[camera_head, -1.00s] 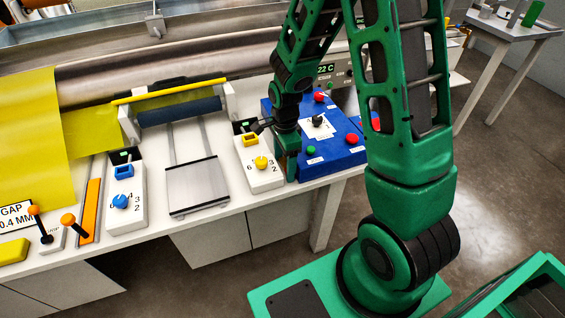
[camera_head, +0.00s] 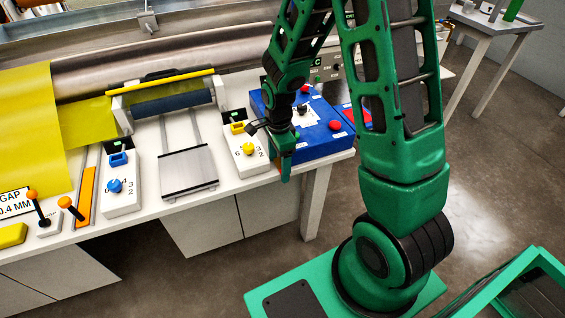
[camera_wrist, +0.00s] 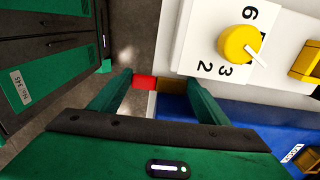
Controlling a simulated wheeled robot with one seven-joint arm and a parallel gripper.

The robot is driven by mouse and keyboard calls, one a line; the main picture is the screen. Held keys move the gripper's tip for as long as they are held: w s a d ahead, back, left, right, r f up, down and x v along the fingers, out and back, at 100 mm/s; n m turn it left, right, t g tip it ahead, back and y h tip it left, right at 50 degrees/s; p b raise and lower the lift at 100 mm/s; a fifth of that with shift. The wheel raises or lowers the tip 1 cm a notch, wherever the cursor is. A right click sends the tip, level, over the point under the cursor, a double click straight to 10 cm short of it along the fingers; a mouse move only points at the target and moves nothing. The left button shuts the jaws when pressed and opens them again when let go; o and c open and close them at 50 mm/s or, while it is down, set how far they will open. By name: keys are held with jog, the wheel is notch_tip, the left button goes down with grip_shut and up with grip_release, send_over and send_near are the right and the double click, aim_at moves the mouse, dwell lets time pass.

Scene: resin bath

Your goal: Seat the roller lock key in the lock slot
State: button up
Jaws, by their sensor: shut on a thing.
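My gripper (camera_wrist: 158,84) is shut on a small piece with a red part and a brownish-yellow part, which I take to be the roller lock key (camera_wrist: 145,82). In the wrist view the key spans the gap between the two green fingers. In the head view my gripper (camera_head: 285,172) points down at the front edge of the bench, beside the front left corner of the blue control box (camera_head: 325,144). The key is too small to make out there. I cannot pick out the lock slot for certain in either view.
A white dial box with a yellow knob (camera_head: 248,149) stands just left of my gripper; the knob also shows in the wrist view (camera_wrist: 238,43). A similar box has a blue knob (camera_head: 115,186). A metal plate (camera_head: 188,170) lies between them. Open floor lies before the bench.

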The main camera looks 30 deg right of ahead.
aim_at(279, 167)
jog(key=o, duration=1.2)
jog(key=shift+c, duration=0.2)
jog(key=shift+w, duration=0.2)
jog(key=shift+w+r, duration=0.1)
jog(key=shift+w, duration=0.15)
jog(key=r, duration=0.6)
jog(key=shift+s, duration=0.25)
jog(key=shift+s+r, duration=0.2)
jog(key=shift+r, duration=0.7)
